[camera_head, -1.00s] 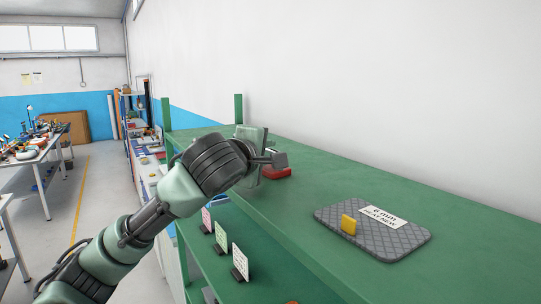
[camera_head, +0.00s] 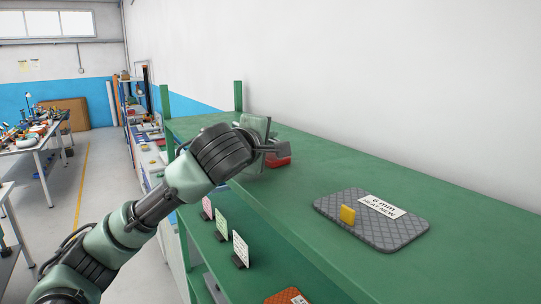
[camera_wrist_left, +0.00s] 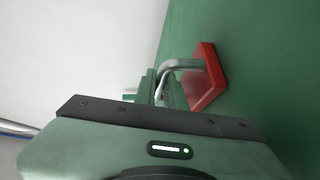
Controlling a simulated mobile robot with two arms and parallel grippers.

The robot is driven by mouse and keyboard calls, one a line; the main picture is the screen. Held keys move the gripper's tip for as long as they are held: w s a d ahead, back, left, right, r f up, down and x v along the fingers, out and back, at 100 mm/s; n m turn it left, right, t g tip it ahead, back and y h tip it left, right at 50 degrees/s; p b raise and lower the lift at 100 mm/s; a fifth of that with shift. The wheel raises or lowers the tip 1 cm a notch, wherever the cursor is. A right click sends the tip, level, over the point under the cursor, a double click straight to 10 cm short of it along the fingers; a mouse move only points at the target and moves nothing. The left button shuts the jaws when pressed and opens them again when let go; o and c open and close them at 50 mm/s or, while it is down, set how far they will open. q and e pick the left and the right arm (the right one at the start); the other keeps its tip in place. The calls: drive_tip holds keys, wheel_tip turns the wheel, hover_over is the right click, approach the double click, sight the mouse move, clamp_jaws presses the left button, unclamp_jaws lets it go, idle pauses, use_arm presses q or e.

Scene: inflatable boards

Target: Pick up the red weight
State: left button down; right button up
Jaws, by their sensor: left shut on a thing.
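The red weight (camera_head: 279,161) is at the far part of the green shelf top, partly hidden behind my left gripper in the head view. In the left wrist view the red weight (camera_wrist_left: 208,78) is a red block with a bent metal handle (camera_wrist_left: 182,64). My left gripper (camera_head: 276,150) is shut on the handle; its fingers (camera_wrist_left: 168,88) also show at the handle in the wrist view. The block looks on or very close to the shelf top; I cannot tell if it is clear of it. My right gripper is out of view.
Green posts (camera_head: 238,97) rise at the far end. A white wall runs behind. Small cards (camera_head: 240,249) stand on the lower shelf.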

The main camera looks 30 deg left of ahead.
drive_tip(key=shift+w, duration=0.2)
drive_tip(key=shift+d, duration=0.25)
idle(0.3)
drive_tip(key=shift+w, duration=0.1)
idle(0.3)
use_arm(q)
drive_tip(key=shift+r, duration=0.1)
